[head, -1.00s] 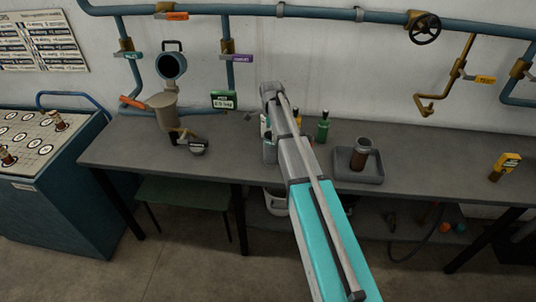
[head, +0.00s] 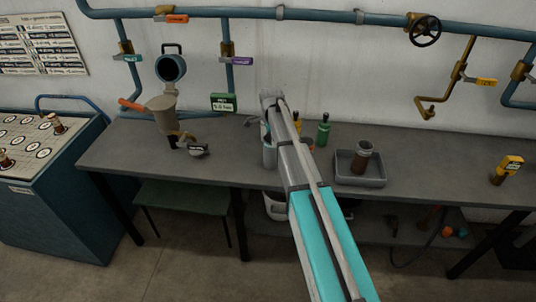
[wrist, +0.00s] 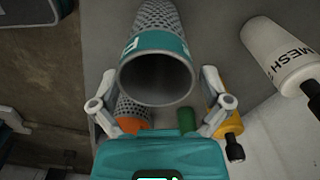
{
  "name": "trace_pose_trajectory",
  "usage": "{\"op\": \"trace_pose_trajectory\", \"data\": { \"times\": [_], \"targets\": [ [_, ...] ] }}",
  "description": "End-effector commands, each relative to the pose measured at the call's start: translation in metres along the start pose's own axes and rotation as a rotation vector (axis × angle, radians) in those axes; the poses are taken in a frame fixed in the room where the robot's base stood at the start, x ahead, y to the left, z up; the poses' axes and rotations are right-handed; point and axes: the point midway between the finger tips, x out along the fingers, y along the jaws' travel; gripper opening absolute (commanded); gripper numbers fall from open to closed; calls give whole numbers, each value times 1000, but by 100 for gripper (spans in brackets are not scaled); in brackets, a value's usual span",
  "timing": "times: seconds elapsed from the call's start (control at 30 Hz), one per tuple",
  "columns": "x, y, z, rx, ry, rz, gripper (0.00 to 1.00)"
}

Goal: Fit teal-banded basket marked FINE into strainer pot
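In the wrist view a perforated grey basket with a teal band (wrist: 160,48) lies between my gripper's fingers, its open round rim facing the camera. A bit of white label shows on the band, but its word cannot be read. My gripper (wrist: 158,80) is open, with one finger on each side of the rim and gaps showing. In the head view my arm hides the gripper and this basket. The strainer pot (head: 162,116) stands at the left of the bench, its round lid (head: 171,67) swung up.
An orange-banded basket (wrist: 133,110), green and yellow bottles, and a white cylinder marked MESH (wrist: 282,52) are close by. A grey tray (head: 345,178) holds a brown cylinder (head: 363,158) further right. Pipes run along the wall. The bench between pot and arm is mostly clear.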

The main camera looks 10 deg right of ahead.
Motion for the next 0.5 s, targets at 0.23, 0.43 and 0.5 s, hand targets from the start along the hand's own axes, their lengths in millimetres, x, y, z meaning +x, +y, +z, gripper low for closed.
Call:
{"op": "trace_pose_trajectory", "data": {
  "times": [0.23,0.43,0.5],
  "targets": [
    [0,0,0,0,0,0,42],
    [0,0,0,0,0,0,22],
    [0,0,0,0,0,0,22]
  ]
}}
